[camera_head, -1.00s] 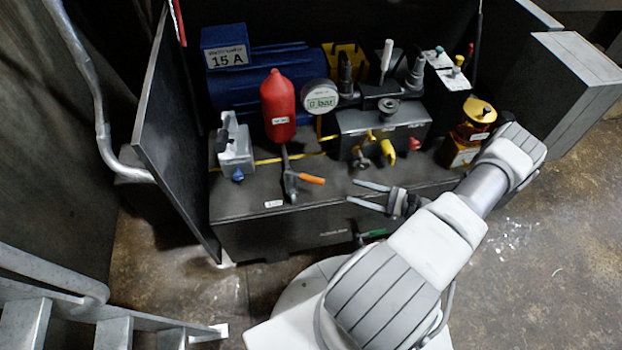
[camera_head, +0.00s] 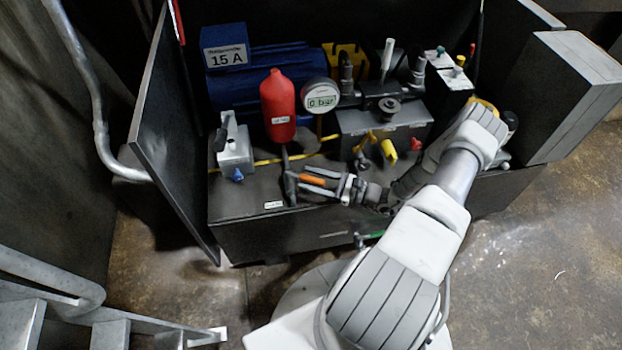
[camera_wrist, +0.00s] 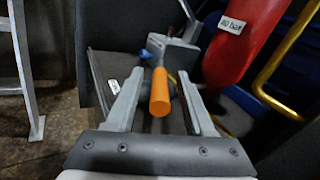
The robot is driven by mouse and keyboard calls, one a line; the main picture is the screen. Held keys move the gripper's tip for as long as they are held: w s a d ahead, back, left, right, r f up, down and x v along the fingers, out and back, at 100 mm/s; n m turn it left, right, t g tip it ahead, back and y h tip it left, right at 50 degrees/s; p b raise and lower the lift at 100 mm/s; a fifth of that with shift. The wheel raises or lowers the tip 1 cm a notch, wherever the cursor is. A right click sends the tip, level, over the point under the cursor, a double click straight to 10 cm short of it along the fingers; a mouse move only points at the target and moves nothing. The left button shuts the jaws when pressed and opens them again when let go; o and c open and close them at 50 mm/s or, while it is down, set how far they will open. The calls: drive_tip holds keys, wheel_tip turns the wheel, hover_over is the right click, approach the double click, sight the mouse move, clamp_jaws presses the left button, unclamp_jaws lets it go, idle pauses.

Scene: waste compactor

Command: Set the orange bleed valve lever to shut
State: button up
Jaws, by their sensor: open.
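The orange bleed valve lever (camera_head: 314,181) points to the right from its valve below the red accumulator, above the black tank top. In the wrist view the orange lever (camera_wrist: 159,93) points toward the camera, between my two fingers. My gripper (camera_head: 318,182) reaches in from the right, open, with one finger on each side of the lever. In the wrist view my gripper (camera_wrist: 160,105) shows a gap on both sides of the lever, so it seems not to touch it. The valve body behind the lever is mostly hidden.
The red accumulator (camera_head: 278,106) stands just behind the lever, and it also shows in the wrist view (camera_wrist: 240,45). A grey block with a blue knob (camera_head: 236,160) is to the left. The gauge (camera_head: 320,95) reads 0 bar. An open door panel (camera_head: 172,130) bounds the left.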

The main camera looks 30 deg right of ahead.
clamp_jaws()
idle(1.4)
